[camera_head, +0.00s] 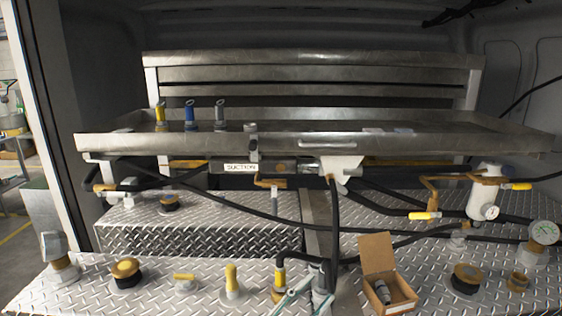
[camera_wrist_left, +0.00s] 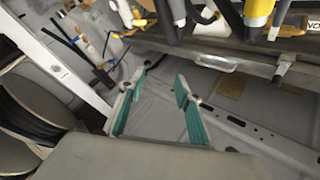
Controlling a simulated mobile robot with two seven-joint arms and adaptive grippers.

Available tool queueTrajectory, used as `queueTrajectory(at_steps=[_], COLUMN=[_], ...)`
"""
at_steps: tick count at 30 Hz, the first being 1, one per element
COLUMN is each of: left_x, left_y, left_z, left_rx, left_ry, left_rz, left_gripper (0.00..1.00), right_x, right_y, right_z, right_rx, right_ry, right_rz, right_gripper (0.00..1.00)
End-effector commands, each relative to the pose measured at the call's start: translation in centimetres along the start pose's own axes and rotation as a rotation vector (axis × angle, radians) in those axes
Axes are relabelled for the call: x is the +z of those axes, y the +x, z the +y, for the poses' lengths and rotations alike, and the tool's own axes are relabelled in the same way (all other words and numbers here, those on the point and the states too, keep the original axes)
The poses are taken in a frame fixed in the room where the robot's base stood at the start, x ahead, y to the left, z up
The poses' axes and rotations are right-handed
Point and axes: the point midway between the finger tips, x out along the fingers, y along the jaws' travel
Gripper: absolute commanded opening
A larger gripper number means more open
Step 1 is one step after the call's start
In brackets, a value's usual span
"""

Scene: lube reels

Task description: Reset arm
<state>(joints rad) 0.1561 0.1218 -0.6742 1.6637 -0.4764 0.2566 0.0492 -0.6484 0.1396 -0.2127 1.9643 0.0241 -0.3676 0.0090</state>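My left gripper (camera_head: 345,298) is at the bottom edge of the head view, with its teal fingers partly cut off by the frame. In the left wrist view the two teal fingers of the left gripper (camera_wrist_left: 154,92) stand well apart, with nothing held between them. The fingers are in front of a grey surface there. My right gripper and right arm are not in view.
A metal tray (camera_head: 200,142) with several upright nozzles spans the middle. Hoses and valves hang below it. An open cardboard box (camera_head: 377,252) stands on the diamond-plate deck (camera_head: 140,302) close to the left gripper. A reel (camera_wrist_left: 38,110) is at left in the wrist view.

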Motion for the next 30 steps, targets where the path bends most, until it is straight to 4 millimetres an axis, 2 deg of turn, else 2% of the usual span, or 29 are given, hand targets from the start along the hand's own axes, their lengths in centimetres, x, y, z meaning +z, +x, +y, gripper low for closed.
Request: queueTrajectory(at_steps=[1,3,5,9,13,15,18,21,24,30], left_x=[2.5,5.6,8.1,12.9,16.0,17.1,17.9,18.1,18.2,18.2], left_y=[-2.6,-6.1,-9.4,-17.8,-26.0,-30.2,-35.1,-38.6,-40.5,-40.9], left_z=[0.0,-0.3,-0.2,0.6,2.1,3.0,4.1,4.9,5.3,5.4], left_rx=[-0.041,-0.092,-0.130,-0.199,-0.242,-0.257,-0.270,-0.276,-0.278,-0.279], left_ry=[-0.049,-0.104,-0.148,-0.241,-0.314,-0.348,-0.386,-0.410,-0.423,-0.426], left_rz=[-0.084,-0.197,-0.295,-0.514,-0.708,-0.800,-0.909,-0.982,-1.023,-1.033], left_gripper=[0.34,0.34,0.34,0.34,0.34,0.34,0.34,0.34,0.34,0.34], right_x=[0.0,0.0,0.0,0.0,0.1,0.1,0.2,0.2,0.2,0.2], right_y=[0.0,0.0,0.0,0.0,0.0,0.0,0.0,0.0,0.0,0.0], right_z=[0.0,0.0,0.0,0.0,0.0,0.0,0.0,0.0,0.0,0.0], right_rx=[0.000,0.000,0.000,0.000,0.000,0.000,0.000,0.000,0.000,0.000], right_ry=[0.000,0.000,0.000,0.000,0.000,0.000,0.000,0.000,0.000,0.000], right_rz=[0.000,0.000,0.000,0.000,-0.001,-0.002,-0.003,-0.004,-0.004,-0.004], right_gripper=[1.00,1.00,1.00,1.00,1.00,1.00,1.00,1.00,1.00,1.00])
